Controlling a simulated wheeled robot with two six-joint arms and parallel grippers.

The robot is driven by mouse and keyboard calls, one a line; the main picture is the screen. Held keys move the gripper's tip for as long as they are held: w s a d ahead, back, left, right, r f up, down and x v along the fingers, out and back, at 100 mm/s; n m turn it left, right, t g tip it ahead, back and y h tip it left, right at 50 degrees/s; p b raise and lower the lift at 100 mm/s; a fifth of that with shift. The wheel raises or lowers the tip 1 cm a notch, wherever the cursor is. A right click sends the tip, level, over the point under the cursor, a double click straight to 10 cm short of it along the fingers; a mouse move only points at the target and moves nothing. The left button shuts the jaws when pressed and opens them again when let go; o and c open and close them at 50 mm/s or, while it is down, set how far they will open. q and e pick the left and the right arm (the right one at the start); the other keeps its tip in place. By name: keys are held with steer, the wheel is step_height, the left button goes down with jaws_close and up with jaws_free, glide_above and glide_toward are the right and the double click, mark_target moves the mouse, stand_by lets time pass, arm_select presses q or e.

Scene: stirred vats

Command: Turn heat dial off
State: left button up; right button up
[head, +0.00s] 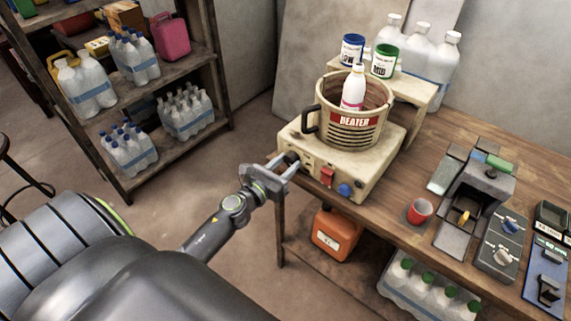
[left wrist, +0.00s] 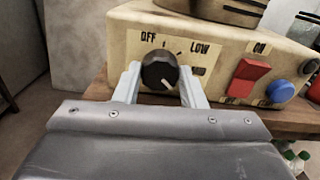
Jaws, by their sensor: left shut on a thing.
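The heat dial (head: 291,157) is a round black knob on the front of the cream heater base (head: 350,172). In the left wrist view the dial (left wrist: 159,68) has a white pointer mark toward its lower right. OFF is printed to its upper left and LOW to its upper right; a label below LOW is partly hidden by a finger. My left gripper (head: 282,168) is shut on the dial, with one pale finger on each side in the left wrist view (left wrist: 160,84). My right gripper is not in view.
Right of the dial are a red switch (left wrist: 246,80) and a blue button (left wrist: 279,91). A pot marked HEATER (head: 354,138) with a bottle (head: 353,90) sits on the base. A red cup (head: 419,212) stands on the wooden table (head: 395,205).

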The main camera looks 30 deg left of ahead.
arm_select(q)
steer(key=n, duration=0.7)
steer(key=shift+n+p, duration=0.3)
steer(key=shift+p, duration=0.05)
steer(key=n+p, duration=0.1)
steer(key=n, duration=0.5)
steer(key=n+p, duration=0.1)
steer(key=n, duration=0.3)
steer(key=n+p, duration=0.1)
steer(key=n, duration=0.1)
steer(key=shift+n, duration=0.4)
steer(key=n+p, duration=0.2)
steer(key=n, duration=0.3)
steer(key=shift+f+n+p, duration=0.1)
steer(key=shift+n+p, duration=0.2)
steer(key=shift+p, duration=0.05)
steer(key=o, duration=1)
